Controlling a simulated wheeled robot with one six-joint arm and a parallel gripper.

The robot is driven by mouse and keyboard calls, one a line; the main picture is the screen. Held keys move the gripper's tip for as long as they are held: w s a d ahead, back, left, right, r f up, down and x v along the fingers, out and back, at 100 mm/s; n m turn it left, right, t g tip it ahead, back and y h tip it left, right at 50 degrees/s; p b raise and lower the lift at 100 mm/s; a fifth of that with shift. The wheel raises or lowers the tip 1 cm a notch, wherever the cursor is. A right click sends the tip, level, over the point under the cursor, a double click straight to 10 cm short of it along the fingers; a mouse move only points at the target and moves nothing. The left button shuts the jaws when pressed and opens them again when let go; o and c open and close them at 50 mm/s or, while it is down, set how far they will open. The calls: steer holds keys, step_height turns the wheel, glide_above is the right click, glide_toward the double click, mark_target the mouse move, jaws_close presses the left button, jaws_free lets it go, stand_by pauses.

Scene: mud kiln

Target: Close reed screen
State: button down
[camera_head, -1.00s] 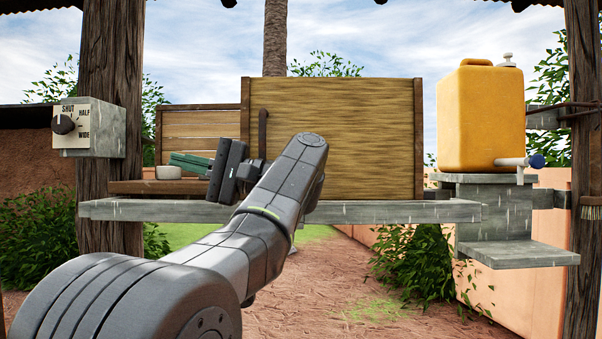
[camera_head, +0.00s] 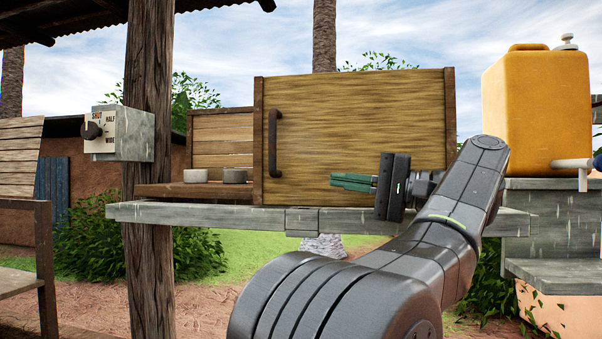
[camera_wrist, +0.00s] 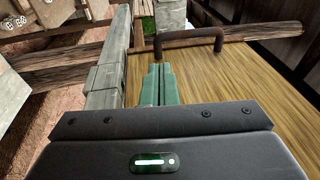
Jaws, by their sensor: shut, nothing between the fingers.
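The reed screen (camera_head: 345,120) is a straw-coloured panel in a brown wooden frame, covering the right part of a box on a grey shelf. The left part of the box is uncovered. A dark upright handle (camera_head: 273,142) sits near the screen's left edge; it also shows in the wrist view (camera_wrist: 188,37). My gripper (camera_head: 335,181) is in front of the screen's lower middle, right of the handle and apart from it. Its green fingers point left and are shut and empty. In the wrist view the fingers (camera_wrist: 158,68) point toward the handle's side.
Two small bowls (camera_head: 234,176) stand on the ledge left of the screen. A dial box (camera_head: 130,135) marked SHUT, HALF and WIDE is on the left post (camera_head: 148,80). A yellow jerrycan (camera_head: 535,110) stands at right. The grey shelf (camera_head: 200,213) runs below the screen.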

mark_target(277, 172)
steer(key=p+x, duration=0.1)
steer(key=x, duration=0.9)
steer(key=shift+w+a+p, duration=0.15)
steer(key=shift+p, duration=0.2)
